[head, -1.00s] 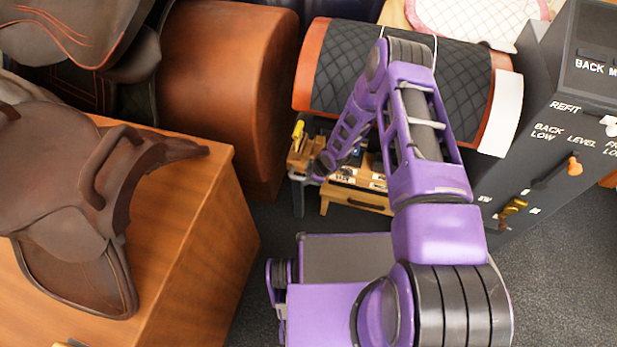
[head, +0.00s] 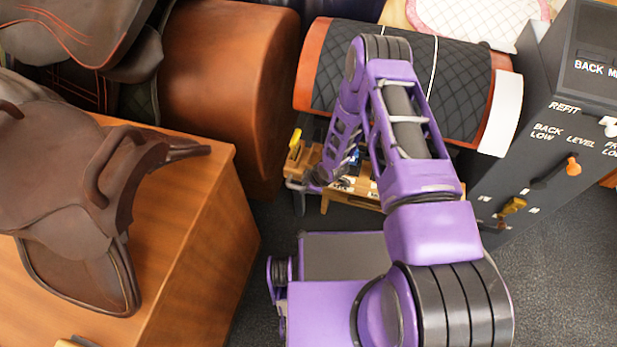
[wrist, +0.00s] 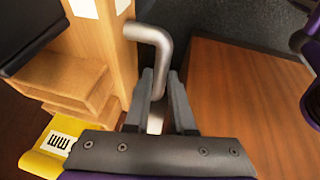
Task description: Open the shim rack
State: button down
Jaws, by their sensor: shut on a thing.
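The shim rack (head: 345,189) is a low light-wood unit on the floor, below the padded form in the head view, partly hidden behind my arm. In the wrist view its wooden side and ledges (wrist: 75,75) are at the left. A bent grey metal handle (wrist: 152,35) stands at its edge. My gripper (wrist: 160,90) is shut on this handle, with a finger on each side of its lower part. In the head view my gripper (head: 302,184) is small, at the rack's left end. How far the rack is open cannot be told.
A yellow labelled piece (wrist: 50,145) lies close to my gripper's left. A brown wooden panel (wrist: 245,85) is near on the right. In the head view, a saddle (head: 90,190) rests on a wooden block at left, and a dark control panel (head: 550,140) stands at right.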

jog(key=s+a, duration=0.2)
jog(key=s, duration=0.6)
jog(key=shift+s+a, duration=0.2)
jog(key=shift+a, duration=0.05)
jog(key=c, duration=0.8)
grip_release()
jog(key=shift+o, duration=0.2)
jog(key=shift+p, duration=0.3)
jog(key=p+v, duration=0.2)
jog(key=v, duration=1.5)
jog(key=shift+r, duration=0.2)
jog(key=shift+d, duration=0.2)
